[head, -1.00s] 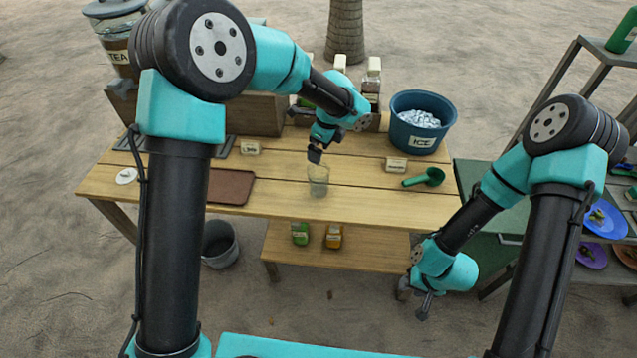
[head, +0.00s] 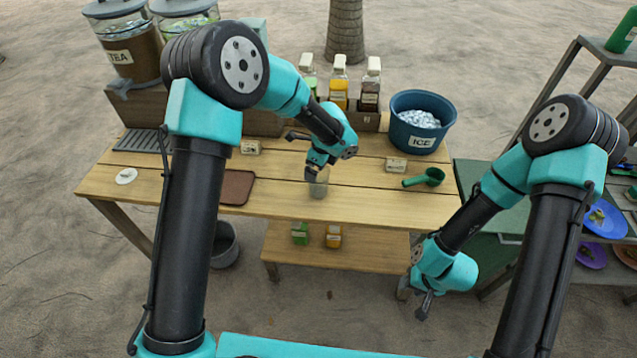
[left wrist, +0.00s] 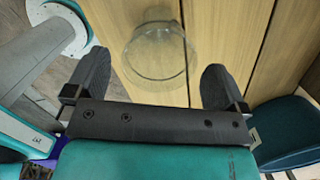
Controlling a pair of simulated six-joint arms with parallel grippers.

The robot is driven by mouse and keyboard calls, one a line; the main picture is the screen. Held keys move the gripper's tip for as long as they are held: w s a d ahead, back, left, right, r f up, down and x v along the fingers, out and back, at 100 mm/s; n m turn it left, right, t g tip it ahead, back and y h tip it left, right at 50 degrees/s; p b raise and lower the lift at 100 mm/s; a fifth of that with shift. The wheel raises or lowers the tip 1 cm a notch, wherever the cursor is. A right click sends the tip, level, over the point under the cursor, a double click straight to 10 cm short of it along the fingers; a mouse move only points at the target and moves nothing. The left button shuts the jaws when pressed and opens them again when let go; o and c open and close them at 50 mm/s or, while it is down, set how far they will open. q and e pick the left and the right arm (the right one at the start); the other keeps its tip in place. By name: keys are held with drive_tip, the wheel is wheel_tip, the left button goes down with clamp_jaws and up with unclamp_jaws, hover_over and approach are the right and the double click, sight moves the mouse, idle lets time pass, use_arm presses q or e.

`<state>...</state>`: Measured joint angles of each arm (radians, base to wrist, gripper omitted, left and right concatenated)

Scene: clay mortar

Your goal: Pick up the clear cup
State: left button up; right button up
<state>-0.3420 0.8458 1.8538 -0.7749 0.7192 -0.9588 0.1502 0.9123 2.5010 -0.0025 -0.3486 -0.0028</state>
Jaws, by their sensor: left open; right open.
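The clear cup (head: 319,187) stands upright on the wooden table, near its front edge, in the head view. In the left wrist view the cup (left wrist: 155,58) shows between and just beyond the two open fingers. My left gripper (head: 312,174) is at the cup's rim, its fingertips partly overlapping the cup's top in the head view. In the left wrist view my left gripper (left wrist: 155,78) is open and nothing is clamped in it. My right gripper (head: 422,306) is open and empty, low in front of the table's right end.
A blue ice bucket (head: 421,122) stands at the back right, with a green scoop (head: 424,178) in front of it. Several bottles (head: 339,86) stand in a wooden rack behind my left gripper. A brown mat (head: 237,187) lies left of the cup.

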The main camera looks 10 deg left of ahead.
use_arm(q)
drive_tip(key=f, duration=0.5)
drive_tip(key=shift+a, duration=0.2)
drive_tip(key=c, duration=1)
drive_tip(key=shift+o, duration=0.2)
drive_tip(key=shift+r, duration=0.1)
drive_tip(key=shift+w+r, duration=0.1)
drive_tip(key=shift+r, duration=0.35)
drive_tip(key=s+d+r, duration=0.1)
drive_tip(key=s+r, duration=0.1)
drive_tip(key=s, duration=0.6)
drive_tip(key=s+d+r, duration=0.1)
drive_tip(key=s+r, duration=0.1)
drive_tip(key=s, duration=0.6)
